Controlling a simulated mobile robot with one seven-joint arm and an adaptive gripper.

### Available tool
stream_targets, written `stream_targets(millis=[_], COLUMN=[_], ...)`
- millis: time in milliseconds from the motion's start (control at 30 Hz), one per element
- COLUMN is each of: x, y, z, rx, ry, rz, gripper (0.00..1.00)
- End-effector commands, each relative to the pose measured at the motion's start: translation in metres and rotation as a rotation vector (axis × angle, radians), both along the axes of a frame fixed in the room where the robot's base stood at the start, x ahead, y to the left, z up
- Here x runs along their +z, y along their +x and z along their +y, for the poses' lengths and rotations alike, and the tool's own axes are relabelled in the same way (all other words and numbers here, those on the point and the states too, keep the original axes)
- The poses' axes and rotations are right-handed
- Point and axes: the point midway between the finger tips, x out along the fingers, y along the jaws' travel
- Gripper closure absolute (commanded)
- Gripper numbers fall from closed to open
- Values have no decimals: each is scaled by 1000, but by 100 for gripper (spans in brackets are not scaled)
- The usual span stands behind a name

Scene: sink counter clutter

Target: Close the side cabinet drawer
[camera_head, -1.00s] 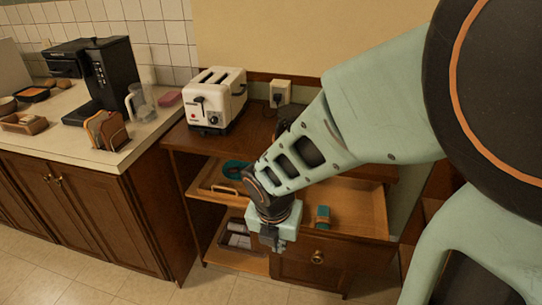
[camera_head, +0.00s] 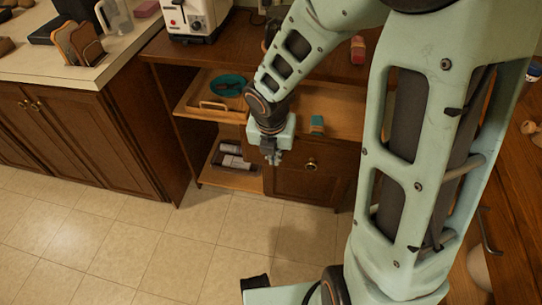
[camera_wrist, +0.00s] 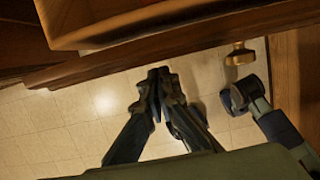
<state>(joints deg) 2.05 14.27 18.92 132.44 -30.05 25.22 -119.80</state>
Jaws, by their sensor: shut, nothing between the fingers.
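The side cabinet (camera_head: 165,48) is dark wood. A light wooden drawer or tray space (camera_head: 342,118) shows open on its right side, above a dark front panel (camera_head: 290,185) with a brass knob (camera_head: 311,164). My gripper (camera_head: 272,160) is shut and empty, pointing down at the panel's left edge, left of the knob. In the wrist view my gripper's fingertips (camera_wrist: 160,72) are together over the floor, and the knob (camera_wrist: 239,55) is to their right. A wooden rim (camera_wrist: 150,22) crosses the top. Contact with the cabinet cannot be told.
A teal bowl (camera_head: 228,85) sits on a wooden tray (camera_head: 188,103) on the left shelf. A small blue-and-brown item (camera_head: 317,124) lies in the open space. A toaster (camera_head: 196,18) stands on top. The tiled floor (camera_head: 150,255) in front is clear.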

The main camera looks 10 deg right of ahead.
Motion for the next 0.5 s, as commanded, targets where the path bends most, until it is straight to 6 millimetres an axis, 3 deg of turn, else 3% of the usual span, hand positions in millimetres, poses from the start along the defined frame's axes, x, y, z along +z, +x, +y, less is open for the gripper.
stream_targets(millis=[500], x=[1], y=[7], z=[-2], rx=[0], ry=[-1], rz=[1], gripper=[100])
